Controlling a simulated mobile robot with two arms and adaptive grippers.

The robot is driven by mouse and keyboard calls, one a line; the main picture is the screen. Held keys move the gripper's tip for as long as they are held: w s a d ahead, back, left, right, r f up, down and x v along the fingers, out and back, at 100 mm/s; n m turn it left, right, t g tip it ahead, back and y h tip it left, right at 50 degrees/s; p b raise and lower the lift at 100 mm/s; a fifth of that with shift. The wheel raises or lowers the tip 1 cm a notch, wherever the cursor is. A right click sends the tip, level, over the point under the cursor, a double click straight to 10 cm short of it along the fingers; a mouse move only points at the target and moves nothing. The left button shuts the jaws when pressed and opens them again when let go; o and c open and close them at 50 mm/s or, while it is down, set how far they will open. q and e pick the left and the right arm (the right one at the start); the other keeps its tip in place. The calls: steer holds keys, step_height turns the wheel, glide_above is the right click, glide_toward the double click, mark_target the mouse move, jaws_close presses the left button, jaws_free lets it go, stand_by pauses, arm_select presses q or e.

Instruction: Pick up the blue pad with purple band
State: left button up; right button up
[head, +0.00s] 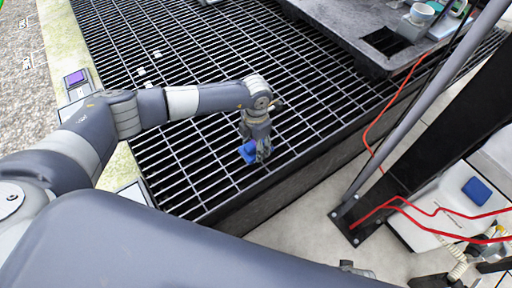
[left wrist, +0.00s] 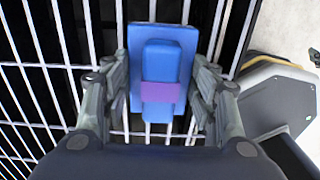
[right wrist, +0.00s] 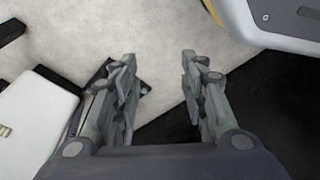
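The blue pad with a purple band (left wrist: 165,55) lies on the dark metal grating, seen in the left wrist view. It has a flat blue base with a raised blue block, and the purple band crosses the block. It also shows in the head view (head: 246,152), partly hidden by my left gripper. My left gripper (left wrist: 162,90) points down over it, open, with one finger on each side. I cannot tell whether the fingers touch the base's edges. My right gripper (right wrist: 158,75) is open and empty, above the pale floor and a dark surface.
The grating (head: 190,140) is mostly clear, with small white pieces (head: 143,72) further back. A grey table (head: 340,20) with a square opening stands at the back right. A grey post, red cables (head: 375,130) and a white unit with a blue square (head: 477,190) are at right.

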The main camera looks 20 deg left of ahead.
stand_by(0.3)
arm_select(q)
steer(key=shift+r, duration=0.25)
step_height(320, 180, up, 3)
steer(key=shift+r, duration=0.1)
steer(key=d, duration=0.2)
steer(key=s+d, duration=0.2)
steer(key=d, duration=0.1)
steer(key=shift+d+r, duration=0.15)
steer(key=shift+d, duration=0.15)
steer(key=s+d+r, duration=0.1)
steer(key=s+d, duration=0.2)
steer(key=d, duration=0.6)
steer(key=shift+s+d, duration=0.15)
steer(key=shift+d, duration=0.1)
arm_select(e)
steer(key=shift+s+f, duration=0.15)
